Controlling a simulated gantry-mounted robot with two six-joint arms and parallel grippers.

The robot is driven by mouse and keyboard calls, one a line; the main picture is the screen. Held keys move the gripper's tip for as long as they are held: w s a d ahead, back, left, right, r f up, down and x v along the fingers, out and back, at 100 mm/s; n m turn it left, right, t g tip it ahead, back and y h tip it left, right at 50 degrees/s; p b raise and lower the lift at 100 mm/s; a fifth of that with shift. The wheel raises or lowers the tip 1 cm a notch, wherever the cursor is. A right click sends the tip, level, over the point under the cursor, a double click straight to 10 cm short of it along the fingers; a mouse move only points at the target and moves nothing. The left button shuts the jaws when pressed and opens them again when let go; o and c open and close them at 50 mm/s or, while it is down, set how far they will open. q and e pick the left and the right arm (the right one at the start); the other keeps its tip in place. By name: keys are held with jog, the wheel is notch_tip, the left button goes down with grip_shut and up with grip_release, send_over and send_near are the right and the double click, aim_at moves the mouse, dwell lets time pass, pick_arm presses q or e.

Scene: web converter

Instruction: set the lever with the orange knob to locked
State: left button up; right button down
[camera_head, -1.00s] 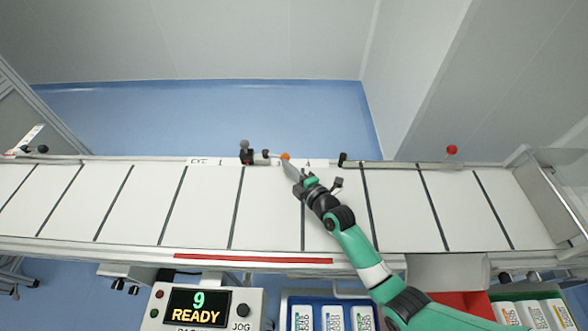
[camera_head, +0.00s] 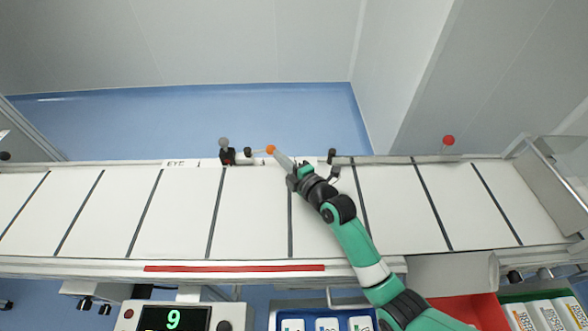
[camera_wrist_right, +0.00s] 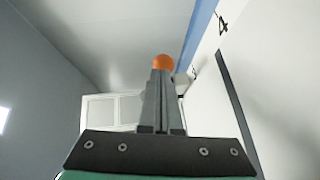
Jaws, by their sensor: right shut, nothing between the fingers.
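The orange knob (camera_head: 270,149) is at the end of a short thin lever at the far edge of the white conveyor bed (camera_head: 255,205). The lever lies nearly level and points right from a small black pivot (camera_head: 248,152). My right gripper (camera_head: 276,153) is shut and empty, its tips right at the knob from the lower right. In the right wrist view the orange knob (camera_wrist_right: 163,62) shows just beyond the closed fingertips (camera_wrist_right: 160,70). I cannot tell whether they touch. Any lock marking is unreadable. My left gripper is not in view.
A grey-knobbed black fitting (camera_head: 226,152) stands just left of the lever. A black post (camera_head: 332,156) is to the right, and a red knob (camera_head: 448,140) farther right. A control box (camera_head: 180,315) and bins (camera_head: 460,310) line the near side.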

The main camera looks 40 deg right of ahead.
jog(key=s, duration=0.1)
jog(key=s+p, duration=0.1)
jog(key=s+a+r, duration=0.1)
jog(key=s, duration=0.1)
jog(key=shift+a+p, duration=0.1)
jog(key=shift+p, duration=0.2)
jog(key=s, duration=0.2)
jog(key=s+d, duration=0.1)
jog(key=s, duration=0.1)
jog(key=s+d, duration=0.1)
jog(key=s, duration=0.2)
jog(key=shift+r+p, duration=0.35)
jog(key=shift+p, duration=0.05)
jog(key=shift+s+d, duration=0.1)
jog(key=shift+s, duration=0.5)
